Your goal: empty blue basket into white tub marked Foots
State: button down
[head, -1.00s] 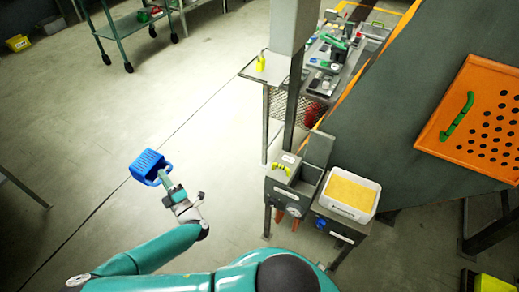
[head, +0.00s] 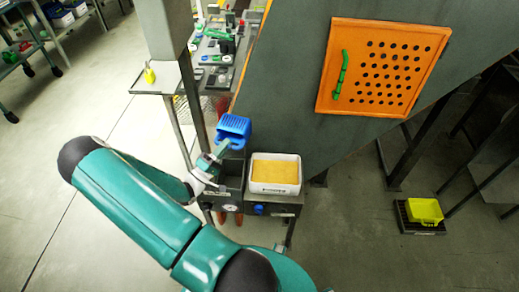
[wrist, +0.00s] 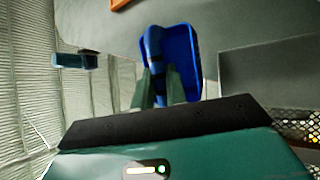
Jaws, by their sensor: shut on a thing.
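The blue basket (head: 235,125) is held up behind and left of the white tub (head: 286,188). My gripper (head: 221,148) is shut on the basket's handle. In the wrist view the fingers (wrist: 157,88) close around the blue handle, and the basket (wrist: 184,55) shows beyond them. The basket is apart from the tub.
A grey open bin (head: 232,168) adjoins the tub on its left. A sloping dark machine wall with an orange perforated panel (head: 385,68) rises behind the tub. A grey post (head: 168,30) and a bench of parts stand at back left.

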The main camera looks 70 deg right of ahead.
jog(key=s+d+m+g+y, duration=0.2)
jog(key=s+m+g+y, duration=0.45)
jog(key=s+g, duration=0.4)
jog(key=s+d+r+n+t+y, duration=0.2)
jog(key=d+r+n+t+y, duration=0.1)
jog(key=r+t+y, duration=0.3)
jog(key=s+d+r+n+t+y, duration=0.3)
jog(key=r+t+y, duration=0.3)
jog(key=t+y, duration=0.2)
jog(key=shift+s+r+n+t, duration=0.35)
jog(key=shift+n+t, duration=0.2)
jog(key=shift+t, duration=0.2)
